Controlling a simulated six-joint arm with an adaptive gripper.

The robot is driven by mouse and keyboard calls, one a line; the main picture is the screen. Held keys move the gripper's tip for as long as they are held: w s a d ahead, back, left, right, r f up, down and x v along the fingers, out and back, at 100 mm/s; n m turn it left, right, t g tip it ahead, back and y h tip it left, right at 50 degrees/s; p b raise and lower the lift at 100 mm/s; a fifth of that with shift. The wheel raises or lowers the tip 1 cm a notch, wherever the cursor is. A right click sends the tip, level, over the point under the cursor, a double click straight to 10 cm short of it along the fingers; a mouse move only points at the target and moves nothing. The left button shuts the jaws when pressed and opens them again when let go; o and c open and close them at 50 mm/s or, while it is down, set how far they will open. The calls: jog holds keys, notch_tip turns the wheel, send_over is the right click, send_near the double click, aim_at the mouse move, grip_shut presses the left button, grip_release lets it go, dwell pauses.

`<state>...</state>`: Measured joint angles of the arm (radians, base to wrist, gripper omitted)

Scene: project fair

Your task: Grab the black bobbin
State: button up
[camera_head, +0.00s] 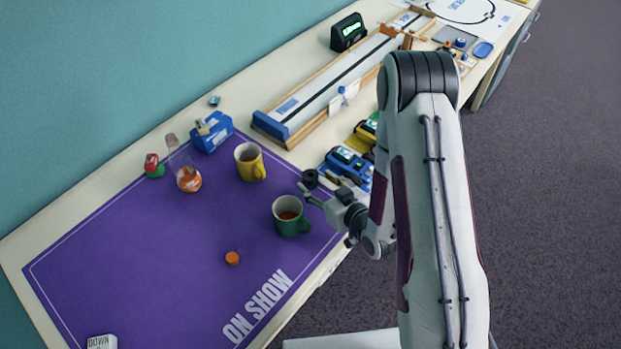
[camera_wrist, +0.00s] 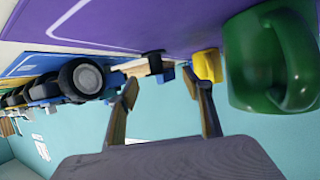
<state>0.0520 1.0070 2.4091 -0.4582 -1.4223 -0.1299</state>
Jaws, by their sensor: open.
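The black bobbin (camera_head: 310,178) is small and dark and stands near the right edge of the purple mat, just behind the green mug (camera_head: 289,216). My gripper (camera_head: 311,197) is open and empty, low over the mat edge, close to the bobbin and to the mug's right side. In the wrist view, where the scene appears upside down, my two fingers (camera_wrist: 165,88) are spread apart. A small black thing, probably the bobbin (camera_wrist: 153,57), shows beyond and between them. The green mug (camera_wrist: 270,62) is close on the right there. Contact with the bobbin cannot be seen.
A blue toy car (camera_head: 347,163) stands just behind my gripper; its wheel (camera_wrist: 83,78) is close to the left finger. A yellow mug (camera_head: 250,163), blue carton (camera_head: 212,132) and glass (camera_head: 188,180) stand farther back. An orange disc (camera_head: 232,258) lies on open mat (camera_head: 150,270).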

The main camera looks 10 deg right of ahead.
aim_at(309, 174)
jog(key=shift+w, duration=0.1)
jog(key=shift+x, duration=2.55)
jog(key=shift+w+d+r, duration=0.1)
jog(key=shift+d, duration=0.05)
jog(key=c, duration=1)
